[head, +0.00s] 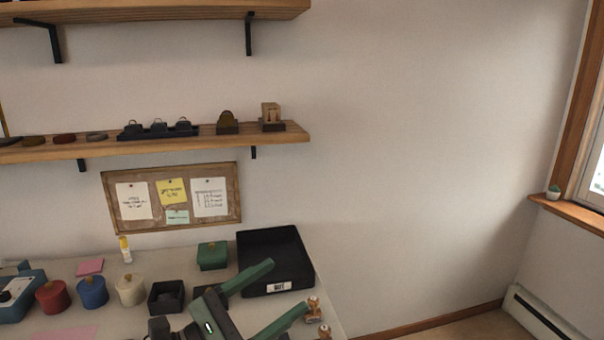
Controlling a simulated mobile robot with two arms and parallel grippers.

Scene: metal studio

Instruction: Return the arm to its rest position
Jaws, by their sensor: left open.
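My left gripper (289,284) is at the bottom centre of the head view, with two green fingers spread apart. It is open and nothing shows between the fingers. It appears over the right part of the table (210,261), in front of a black tray (272,235) with a white label. I cannot tell how far above the table it is. The rest of my left arm is mostly cut off by the bottom edge. My right gripper is not in view.
Red (52,297), blue (92,292) and cream (130,290) lidded pots, a black box (166,297) and a green box (212,256) stand on the table. Small wooden-looking items (313,308) stand at its right edge. A shelf (200,140) hangs above. Open floor lies right.

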